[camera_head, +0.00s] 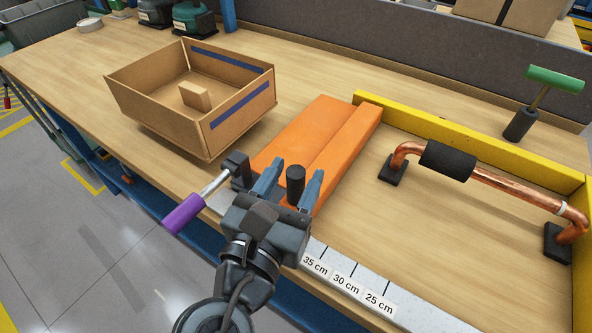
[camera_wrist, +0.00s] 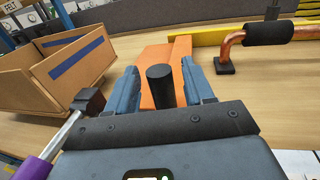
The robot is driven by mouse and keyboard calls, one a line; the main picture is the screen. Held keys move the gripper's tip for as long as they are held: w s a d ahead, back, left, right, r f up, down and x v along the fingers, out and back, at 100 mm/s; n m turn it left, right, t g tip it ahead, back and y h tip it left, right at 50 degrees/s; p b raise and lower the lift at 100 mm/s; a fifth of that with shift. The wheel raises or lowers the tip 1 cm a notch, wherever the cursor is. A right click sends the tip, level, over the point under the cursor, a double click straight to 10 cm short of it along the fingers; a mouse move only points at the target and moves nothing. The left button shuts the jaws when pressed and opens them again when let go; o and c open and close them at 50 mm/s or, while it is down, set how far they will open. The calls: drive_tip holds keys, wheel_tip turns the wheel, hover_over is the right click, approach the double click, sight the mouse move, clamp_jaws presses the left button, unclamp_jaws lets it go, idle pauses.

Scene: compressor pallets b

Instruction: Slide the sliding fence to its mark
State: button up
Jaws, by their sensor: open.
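The orange sliding fence (camera_head: 330,135) lies across the bench with its near end at the light ruler strip (camera_head: 345,280), which bears 35, 30 and 25 cm labels. A black round knob (camera_head: 296,178) stands at the fence's near end. My gripper (camera_head: 290,184) is open, its blue fingers on either side of the knob, which also shows between them in the wrist view (camera_wrist: 160,85). I cannot tell whether either finger touches it. A lever with a purple handle (camera_head: 184,214) sits left of the gripper. My gripper hides part of the ruler and the fence's near edge.
A cardboard tray (camera_head: 150,118) with a small block stands left of the fence. Yellow rails (camera_head: 470,137) border the back and right. A copper pipe (camera_head: 500,182) with a black sleeve stands right of the fence, with bare bench between.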

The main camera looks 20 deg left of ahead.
drive_tip(key=shift+w, duration=0.55)
clamp_jaws()
drive_tip(key=shift+d, duration=0.1)
